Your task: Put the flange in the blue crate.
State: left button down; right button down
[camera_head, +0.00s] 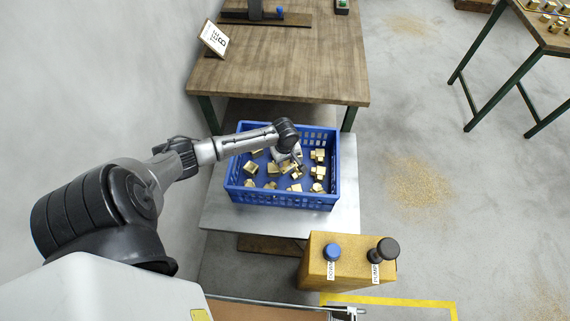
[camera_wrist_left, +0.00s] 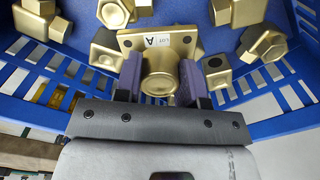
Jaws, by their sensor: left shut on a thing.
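The blue crate (camera_head: 285,199) stands on a pale metal surface in the middle of the head view, with several brass parts inside. My left arm reaches in from the left, and my left gripper (camera_head: 291,160) points down within the crate's outline. In the left wrist view the purple-padded fingers of my left gripper (camera_wrist_left: 159,85) are shut on the flange (camera_wrist_left: 158,45), a brass piece with a square plate, a round boss and a white label marked A. The crate's slotted wall (camera_wrist_left: 262,85) shows close behind. I cannot tell whether the flange touches the parts below. My right gripper is out of view.
Loose brass parts (camera_wrist_left: 266,45) lie around the held flange in the crate. A wooden table (camera_head: 290,70) with a sign (camera_head: 213,38) stands behind. A yellow box (camera_head: 346,264) with blue and black knobs stands in front, at the right. Open floor lies right.

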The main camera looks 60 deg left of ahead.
aim_at(285, 164)
pick_arm(q)
notch_tip(285, 164, down, 3)
jog(key=shift+f+b, duration=0.1)
jog(key=shift+b, duration=0.35)
jog(key=shift+f, duration=0.1)
jog(key=c, duration=0.7)
grip_release()
notch_tip(285, 164, up, 11)
jog(key=p, duration=0.3)
jog(key=shift+r, duration=0.6)
